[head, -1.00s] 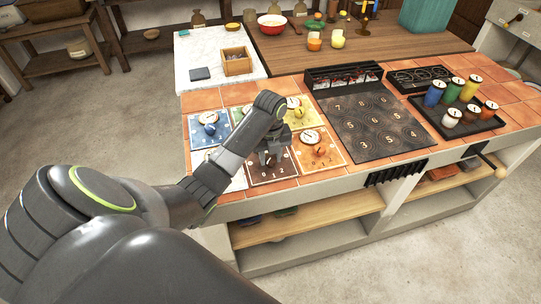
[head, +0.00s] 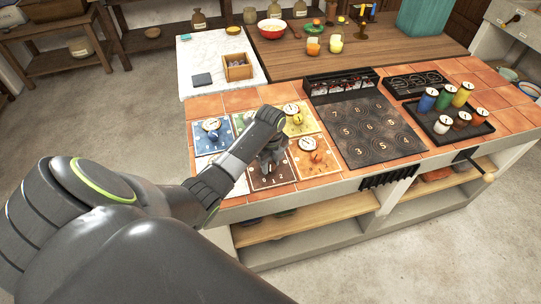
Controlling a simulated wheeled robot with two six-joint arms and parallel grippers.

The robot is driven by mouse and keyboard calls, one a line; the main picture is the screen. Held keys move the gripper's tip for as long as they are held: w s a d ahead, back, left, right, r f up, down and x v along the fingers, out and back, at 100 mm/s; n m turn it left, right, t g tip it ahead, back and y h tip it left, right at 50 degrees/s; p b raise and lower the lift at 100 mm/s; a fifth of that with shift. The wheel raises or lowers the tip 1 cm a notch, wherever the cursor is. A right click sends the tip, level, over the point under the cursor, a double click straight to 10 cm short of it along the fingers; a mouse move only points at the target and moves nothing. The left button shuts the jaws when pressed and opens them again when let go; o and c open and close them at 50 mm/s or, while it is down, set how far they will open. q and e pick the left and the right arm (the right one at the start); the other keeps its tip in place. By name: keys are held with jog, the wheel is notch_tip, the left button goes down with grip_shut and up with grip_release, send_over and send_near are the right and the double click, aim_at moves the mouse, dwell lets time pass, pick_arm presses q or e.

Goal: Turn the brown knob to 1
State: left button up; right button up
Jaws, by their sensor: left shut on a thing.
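The brown panel (head: 262,182) lies on the tiled counter, in the front row of coloured knob panels, with numbers printed on it. My left gripper (head: 270,160) is over this panel, pointing down, and is shut on the brown knob. The knob itself is mostly hidden under the gripper, so I cannot tell which number it points to. My right gripper is not in view.
An orange panel with a knob (head: 308,145) is close on the right, a blue one (head: 211,126) at the back left and a yellow one (head: 298,112) behind. A dark numbered board (head: 372,128) and a tray of coloured jars (head: 475,131) are further right.

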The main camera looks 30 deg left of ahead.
pick_arm(q)
jog(key=shift+r+n+p, duration=0.1)
jog(key=shift+n+p, duration=1.3)
jog(key=shift+n, duration=0.3)
jog(key=o, duration=1)
jog(key=shift+c, duration=0.2)
notch_tip(320, 180, up, 11)
jog(key=b, duration=0.1)
notch_tip(320, 180, up, 5)
jog(key=p, duration=0.2)
send_over(271, 165)
jog(key=shift+a+r+p, duration=0.1)
jog(key=shift+r+p, duration=0.6)
jog(key=shift+p, duration=0.1)
